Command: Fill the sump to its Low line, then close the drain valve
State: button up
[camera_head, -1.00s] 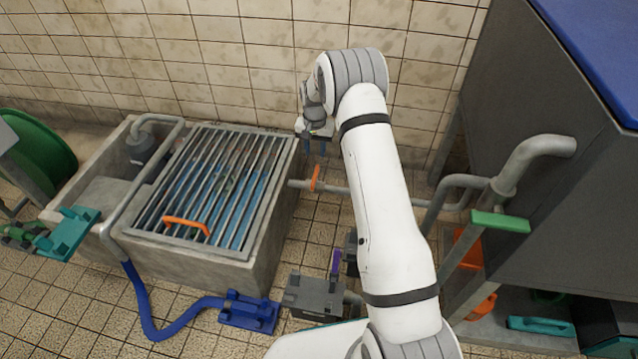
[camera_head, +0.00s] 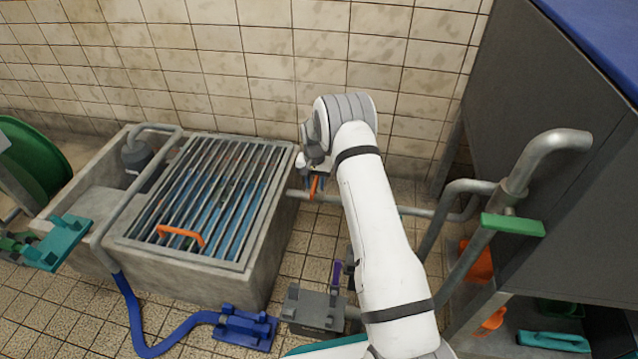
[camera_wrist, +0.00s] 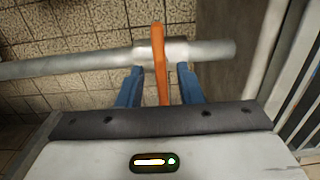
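The sump (camera_head: 190,275) is a concrete tank at the left in the head view, with a steel grate (camera_head: 265,175) over it and blue water (camera_head: 205,205) showing between the bars. I cannot make out a Low line. An orange lever (camera_head: 314,187) stands on a grey pipe at the sump's right side, and it also shows in the wrist view (camera_wrist: 159,60). My gripper (camera_wrist: 158,85) is at this lever. Its two blue fingers are open, one on each side of the lever, with gaps visible on both sides.
A green handle (camera_head: 512,224) sits on the pipework at the right, beside a large grey cabinet (camera_head: 570,150). A blue hose (camera_head: 135,310) runs to a blue coupling (camera_head: 245,328) on the floor by a grey box (camera_head: 314,306). An orange handle (camera_head: 180,235) lies on the grate.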

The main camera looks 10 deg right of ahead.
grip_shut()
dwell(0.3)
jog(key=shift+d+r+n+p, duration=0.15)
jog(key=shift+n+p, duration=0.3)
jog(key=shift+n, duration=1.15)
grip_release()
